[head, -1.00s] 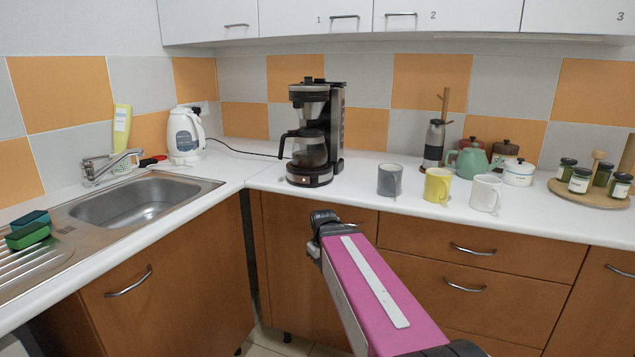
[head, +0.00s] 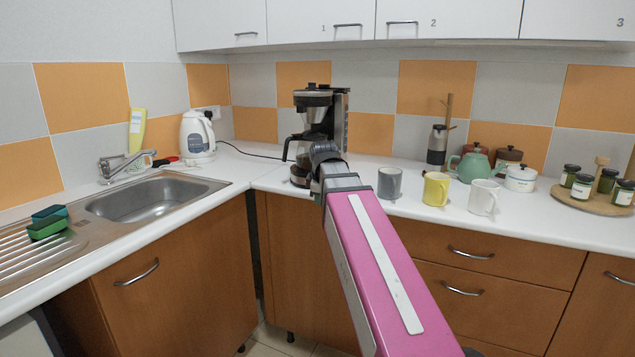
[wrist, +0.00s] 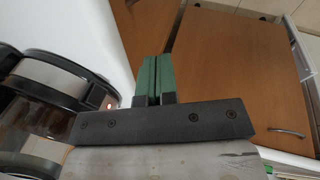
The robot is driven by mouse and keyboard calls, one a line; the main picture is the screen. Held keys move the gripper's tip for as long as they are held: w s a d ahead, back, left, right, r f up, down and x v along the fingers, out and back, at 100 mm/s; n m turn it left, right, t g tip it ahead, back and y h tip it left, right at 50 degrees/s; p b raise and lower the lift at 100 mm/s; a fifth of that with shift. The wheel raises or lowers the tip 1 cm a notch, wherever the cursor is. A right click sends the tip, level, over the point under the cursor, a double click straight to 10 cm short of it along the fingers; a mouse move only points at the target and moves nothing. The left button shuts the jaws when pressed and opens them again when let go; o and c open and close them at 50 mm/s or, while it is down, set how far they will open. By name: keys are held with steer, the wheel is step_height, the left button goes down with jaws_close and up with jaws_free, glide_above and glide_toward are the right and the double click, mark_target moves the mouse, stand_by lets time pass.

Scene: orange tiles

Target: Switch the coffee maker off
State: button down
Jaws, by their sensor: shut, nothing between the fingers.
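The black and steel coffee maker (head: 312,101) stands on the white counter against the tiled wall, its glass jug in place. In the wrist view the coffee maker (wrist: 45,72) fills the left edge, and a small lit orange switch (wrist: 109,104) shows on its base. My gripper (head: 325,152) is in front of the coffee maker's lower right part in the head view and hides the switch there. In the wrist view my gripper's green fingers (wrist: 154,74) are together and empty, to the right of the switch and apart from it.
A grey mug (head: 390,183), a yellow mug (head: 436,189) and a white mug (head: 484,197) stand on the counter to the right. A white kettle (head: 196,136) and the sink (head: 150,198) are on the left. Counter left of the coffee maker is mostly clear.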

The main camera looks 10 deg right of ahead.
step_height(320, 180, up, 12)
steer(key=s+n+t, duration=0.1)
steer(key=n, duration=0.3)
steer(key=shift+r, duration=0.2)
steer(key=shift+f, duration=0.15)
steer(key=shift+w+d+f, duration=0.1)
steer(key=shift+w+f, duration=4)
steer(key=shift+f, duration=0.1)
